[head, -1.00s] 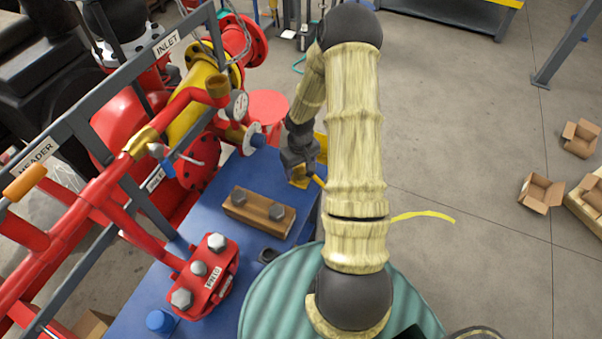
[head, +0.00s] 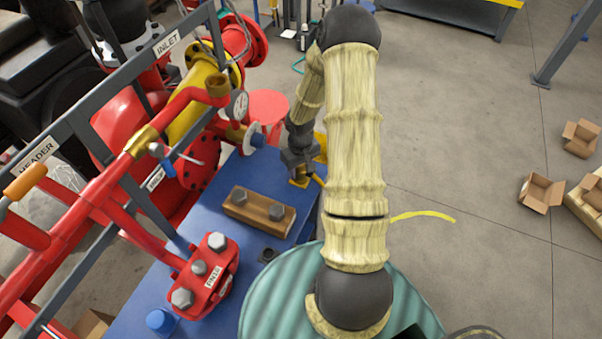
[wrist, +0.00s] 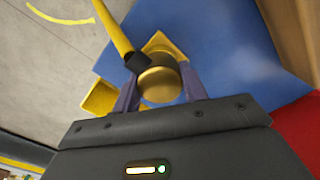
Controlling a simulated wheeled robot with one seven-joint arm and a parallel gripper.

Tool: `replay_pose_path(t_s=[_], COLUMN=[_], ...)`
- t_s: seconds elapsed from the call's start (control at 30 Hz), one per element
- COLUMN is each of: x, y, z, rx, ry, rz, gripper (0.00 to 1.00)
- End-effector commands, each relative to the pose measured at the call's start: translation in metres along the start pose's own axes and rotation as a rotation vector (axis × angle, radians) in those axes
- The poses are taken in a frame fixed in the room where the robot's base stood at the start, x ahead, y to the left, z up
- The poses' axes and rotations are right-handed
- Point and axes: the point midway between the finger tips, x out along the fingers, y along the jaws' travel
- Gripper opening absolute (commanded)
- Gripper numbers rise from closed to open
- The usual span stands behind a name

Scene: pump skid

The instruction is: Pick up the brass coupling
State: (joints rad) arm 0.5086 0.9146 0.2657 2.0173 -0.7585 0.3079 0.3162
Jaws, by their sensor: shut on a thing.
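The brass coupling (wrist: 160,84) is a short, round, gold-coloured piece, seen in the wrist view between the two fingers of my gripper (wrist: 160,90). The fingers are shut on its sides. A yellow bracket (wrist: 100,98) lies just behind it, and I cannot tell whether the coupling touches it. In the head view my gripper (head: 299,172) points down at the far right edge of the blue bench. The coupling cannot be made out clearly there.
A yellow bar with a dark end (wrist: 115,30) reaches close to the coupling. On the blue bench (head: 207,243) stand a wooden block with two bolts (head: 258,211) and a red bolted flange (head: 207,275). Red piping and a grey frame rise at left.

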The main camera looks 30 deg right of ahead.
Motion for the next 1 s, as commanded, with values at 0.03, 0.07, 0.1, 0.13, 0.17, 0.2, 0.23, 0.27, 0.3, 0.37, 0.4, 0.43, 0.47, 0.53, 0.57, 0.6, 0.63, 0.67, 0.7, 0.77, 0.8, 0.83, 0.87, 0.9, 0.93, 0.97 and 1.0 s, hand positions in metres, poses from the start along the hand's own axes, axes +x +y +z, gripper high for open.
replay_pose_path(t_s=[0.03,0.07,0.1,0.13,0.17,0.2,0.23,0.27,0.3,0.37,0.4,0.43,0.47,0.53,0.57,0.6,0.63,0.67,0.7,0.77,0.8,0.83,0.87,0.9,0.93,0.97,1.0], x=[0.0,0.0,-0.001,-0.002,-0.003,-0.005,-0.008,-0.011,-0.015,-0.024,-0.031,-0.037,-0.042,-0.056,-0.062,-0.07,-0.075,-0.08,-0.086,-0.093,-0.096,-0.098,-0.099,-0.1,-0.101,-0.101,-0.101], y=[0.0,0.0,0.0,0.0,0.0,0.001,0.001,0.001,0.001,0.001,0.001,0.001,0.001,0.001,0.001,0.001,0.001,0.001,0.001,0.001,0.001,0.0,0.0,0.0,0.0,0.0,0.0], z=[0.0,0.0,0.0,0.0,-0.001,-0.001,-0.001,-0.001,-0.001,-0.001,-0.001,-0.001,-0.001,-0.001,-0.001,-0.001,-0.001,-0.001,-0.001,-0.001,0.0,0.0,0.0,0.0,0.0,0.0,0.0], rx=[0.0,0.0,0.0,0.0,0.0,0.0,0.0,0.001,0.002,0.002,0.003,0.002,0.002,0.003,0.003,0.002,0.002,0.003,0.002,0.002,0.001,0.0,0.0,0.0,0.0,0.0,0.0], ry=[0.001,0.001,0.001,0.001,0.002,0.002,0.003,0.003,0.004,0.004,0.005,0.006,0.005,0.005,0.006,0.005,0.005,0.005,0.004,0.003,0.002,0.002,0.002,0.001,0.001,0.001,0.001], rz=[0.001,0.001,0.001,0.001,0.001,0.001,0.001,0.002,0.002,0.002,0.002,0.003,0.003,0.002,0.003,0.002,0.002,0.002,0.002,0.001,0.001,0.001,0.001,0.0,0.0,0.0,0.0], gripper=[0.15,0.15,0.15,0.15,0.15,0.15,0.15,0.15,0.15,0.15,0.15,0.15,0.15,0.15,0.15,0.15,0.15,0.15,0.15,0.15,0.15,0.15,0.15,0.15,0.15,0.15,0.15])
